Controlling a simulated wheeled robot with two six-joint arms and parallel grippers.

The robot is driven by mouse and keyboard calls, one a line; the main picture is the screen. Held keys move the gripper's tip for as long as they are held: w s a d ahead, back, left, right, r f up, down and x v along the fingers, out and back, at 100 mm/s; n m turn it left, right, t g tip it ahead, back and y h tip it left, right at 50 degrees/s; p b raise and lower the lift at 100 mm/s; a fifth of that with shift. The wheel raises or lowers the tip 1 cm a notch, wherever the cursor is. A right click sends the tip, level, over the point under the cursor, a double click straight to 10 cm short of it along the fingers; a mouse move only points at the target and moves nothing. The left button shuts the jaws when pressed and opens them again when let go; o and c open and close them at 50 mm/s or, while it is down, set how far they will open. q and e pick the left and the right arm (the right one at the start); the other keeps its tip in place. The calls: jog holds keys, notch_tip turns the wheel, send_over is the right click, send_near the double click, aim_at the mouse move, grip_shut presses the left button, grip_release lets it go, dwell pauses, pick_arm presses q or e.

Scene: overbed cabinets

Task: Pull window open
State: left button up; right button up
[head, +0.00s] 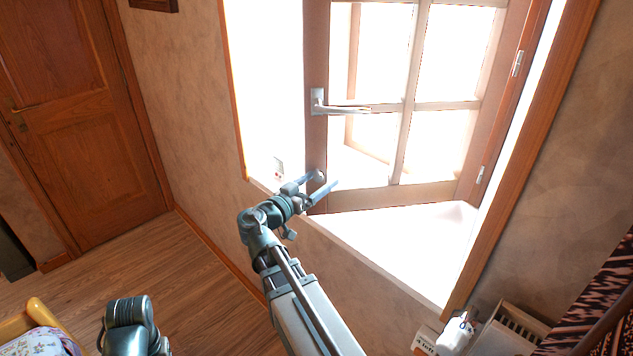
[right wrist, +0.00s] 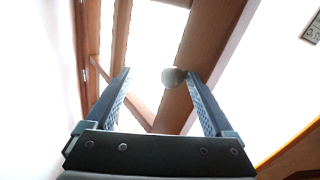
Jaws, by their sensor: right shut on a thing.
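The window (head: 316,150) is a brown wooden frame with several bright panes, standing ajar in a deep white recess. Its hinges are on the right, and a silver lever handle (head: 340,108) is on its left stile. My right gripper (head: 324,182) is at the lower left corner of the window, below the handle. A round grey end, perhaps of the handle, shows by the right fingertip. My left gripper is out of view.
The white sill (head: 410,245) spreads below the window, and the wooden casing (head: 535,150) borders it on the right. A wooden door (head: 70,110) is at the left. A white object (head: 455,335) sits lower right.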

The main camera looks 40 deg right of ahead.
jog(key=shift+s+d+f+g, duration=0.15)
jog(key=shift+s+g, duration=0.15)
jog(key=shift+s, duration=0.05)
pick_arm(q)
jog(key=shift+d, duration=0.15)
pick_arm(e)
jog(key=s+a, duration=0.2)
jog(key=a, duration=1.1)
jog(key=shift+s+a, duration=0.15)
jog(key=shift+a, duration=0.2)
